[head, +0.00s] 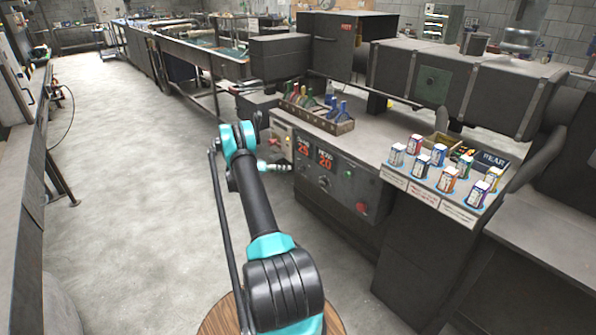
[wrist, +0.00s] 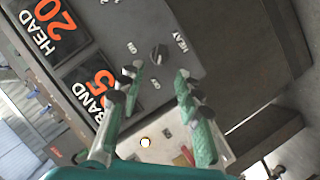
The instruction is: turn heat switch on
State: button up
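The panel has red displays (head: 314,154) reading 25 and 20, and a red button (head: 361,208). On the bench above stand a rack of coloured bottles (head: 314,110) and several small boxes (head: 437,154). The floor to the left (head: 130,200) is clear.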

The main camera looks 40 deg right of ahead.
aim_at(302, 169)
jog(key=x, duration=0.8)
jog(key=shift+d, duration=0.15)
jog(key=shift+c, duration=0.4)
grip_shut()
